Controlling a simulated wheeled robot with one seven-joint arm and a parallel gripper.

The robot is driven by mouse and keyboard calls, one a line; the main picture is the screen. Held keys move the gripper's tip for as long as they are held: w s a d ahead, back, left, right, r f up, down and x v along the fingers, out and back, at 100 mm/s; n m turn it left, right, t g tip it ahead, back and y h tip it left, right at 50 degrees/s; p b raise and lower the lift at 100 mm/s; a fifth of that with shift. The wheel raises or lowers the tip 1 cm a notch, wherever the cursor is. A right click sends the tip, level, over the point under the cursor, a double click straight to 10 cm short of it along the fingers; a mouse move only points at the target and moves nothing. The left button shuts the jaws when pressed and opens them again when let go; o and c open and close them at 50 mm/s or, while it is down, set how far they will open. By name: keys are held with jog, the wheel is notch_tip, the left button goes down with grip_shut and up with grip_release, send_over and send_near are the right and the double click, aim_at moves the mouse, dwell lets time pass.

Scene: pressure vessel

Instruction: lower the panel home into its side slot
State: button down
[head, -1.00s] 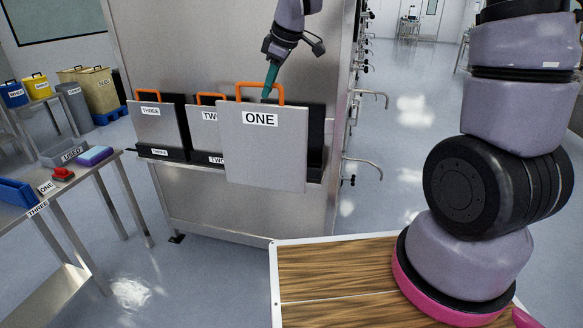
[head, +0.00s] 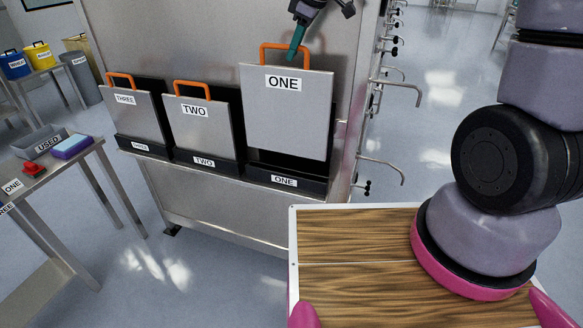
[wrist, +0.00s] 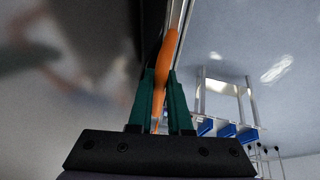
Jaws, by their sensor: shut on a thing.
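The panel labelled ONE (head: 288,115) is a grey plate with an orange handle. It hangs upright in front of the black backing, its lower edge above the black slot labelled ONE (head: 284,180). A dark gap shows between the panel and the slot's front lip. My gripper (head: 297,42) is at the top of the panel, its green fingers at the handle. In the wrist view my gripper (wrist: 164,105) is shut on the orange handle (wrist: 168,60). Whether the panel's lower edge lines up in depth with the slot cannot be told.
Panels THREE (head: 136,118) and TWO (head: 202,128) stand in their own slots to the left. Metal hooked handles (head: 400,90) stick out at the vessel's right. A side table with a grey USED tray (head: 40,143) stands at left.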

aim_at(294, 86)
jog(key=f, duration=0.6)
jog(key=shift+w, duration=0.2)
jog(key=shift+f, duration=2.05)
